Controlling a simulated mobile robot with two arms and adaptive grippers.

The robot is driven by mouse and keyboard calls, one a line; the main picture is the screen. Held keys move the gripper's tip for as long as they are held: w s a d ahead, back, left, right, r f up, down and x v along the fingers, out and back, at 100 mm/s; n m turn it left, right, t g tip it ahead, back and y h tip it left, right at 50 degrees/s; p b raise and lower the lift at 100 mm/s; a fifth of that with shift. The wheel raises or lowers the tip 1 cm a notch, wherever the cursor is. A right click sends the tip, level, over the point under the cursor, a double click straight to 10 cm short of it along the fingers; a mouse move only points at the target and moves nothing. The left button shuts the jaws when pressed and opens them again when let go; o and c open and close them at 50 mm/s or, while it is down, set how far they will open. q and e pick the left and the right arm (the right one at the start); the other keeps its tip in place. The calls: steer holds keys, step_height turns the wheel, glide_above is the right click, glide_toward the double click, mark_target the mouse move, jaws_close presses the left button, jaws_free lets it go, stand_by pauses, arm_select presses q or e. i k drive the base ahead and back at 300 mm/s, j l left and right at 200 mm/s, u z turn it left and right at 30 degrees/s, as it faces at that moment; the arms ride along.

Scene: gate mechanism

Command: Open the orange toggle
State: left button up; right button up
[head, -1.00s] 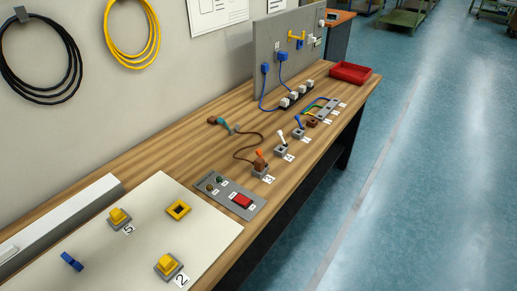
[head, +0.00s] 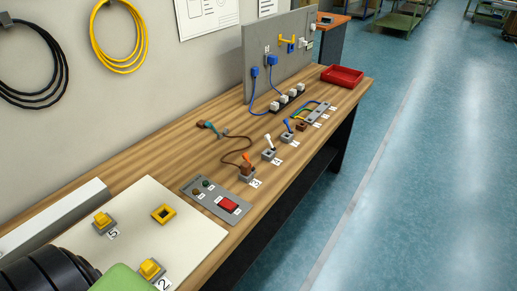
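The orange toggle (head: 247,159) stands on a small brown and grey base (head: 246,173) on the wooden bench, beside a number label. Its lever is tilted a little. A brown cable runs from near it toward the back of the bench. A white toggle (head: 268,141) and a blue toggle (head: 287,124) stand farther along the same row. A black and green part of my own arm shows at the bottom left. No gripper fingers are visible, and nothing touches the orange toggle.
A grey panel (head: 214,207) with a red button (head: 229,204) lies just in front of the toggle. A white board (head: 190,240) with yellow blocks is nearer. A grey upright panel (head: 262,55) and a red tray (head: 342,78) stand farther back. Open floor lies right of the bench.

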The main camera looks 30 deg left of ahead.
mark_target(244, 156)
steer(key=i+z, duration=0.2)
steer(key=i, duration=3.2)
